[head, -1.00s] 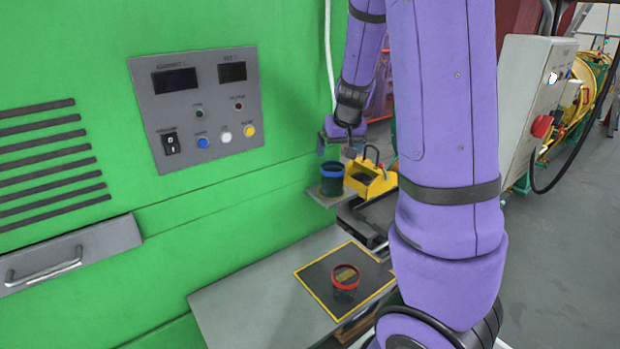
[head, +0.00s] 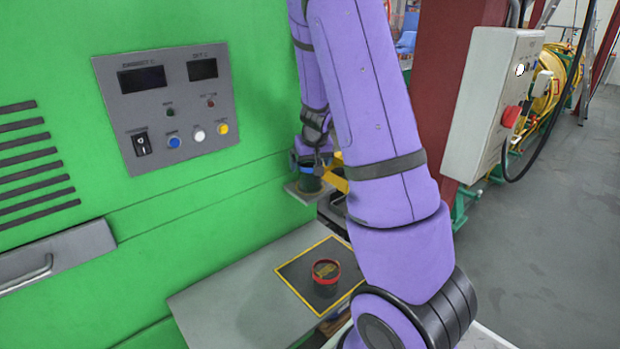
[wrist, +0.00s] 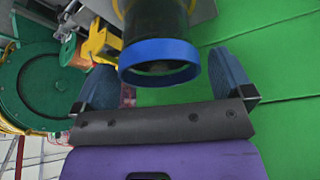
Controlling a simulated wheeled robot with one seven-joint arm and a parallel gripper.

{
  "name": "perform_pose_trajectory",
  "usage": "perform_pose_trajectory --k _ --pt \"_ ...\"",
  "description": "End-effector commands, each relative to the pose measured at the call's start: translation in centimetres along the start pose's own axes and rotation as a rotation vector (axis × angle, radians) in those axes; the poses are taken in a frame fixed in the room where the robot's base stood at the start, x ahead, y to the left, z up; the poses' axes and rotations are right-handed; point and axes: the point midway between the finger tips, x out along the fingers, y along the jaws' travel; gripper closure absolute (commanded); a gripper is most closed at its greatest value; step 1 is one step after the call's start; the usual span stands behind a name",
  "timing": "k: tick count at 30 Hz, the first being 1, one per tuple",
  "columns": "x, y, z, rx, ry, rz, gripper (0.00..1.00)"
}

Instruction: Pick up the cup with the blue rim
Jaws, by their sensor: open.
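The cup with the blue rim (head: 309,180) is dark and stands on a small grey shelf (head: 300,194) by the green machine. In the wrist view its blue rim (wrist: 158,54) faces the camera, with its dark body behind. My gripper (wrist: 160,68) is open, one blue finger on each side of the cup.
A red-rimmed cup (head: 326,283) stands on a dark yellow-edged mat (head: 296,270) on the grey table (head: 225,300). A yellow holder (wrist: 98,42) is close beside the blue-rimmed cup. The green machine wall (head: 240,190) is close on the other side.

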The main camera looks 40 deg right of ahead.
Motion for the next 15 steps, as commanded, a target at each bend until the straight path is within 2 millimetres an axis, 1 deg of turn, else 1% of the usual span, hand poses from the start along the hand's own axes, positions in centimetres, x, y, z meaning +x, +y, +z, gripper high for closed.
perform_pose_trajectory --k 1,3,6,9,15 --pt "0.7 0.1 0.1 0.003 -0.003 0.001 0.02" --pt "1.6 0.1 0.0 0.002 -0.002 0.001 0.02" --pt "2.5 0.1 0.0 0.001 -0.002 0.001 0.02" --pt "2.8 0.0 0.0 0.0 -0.001 0.0 0.02" --pt "2.9 0.0 0.0 -0.001 0.0 0.0 0.02"
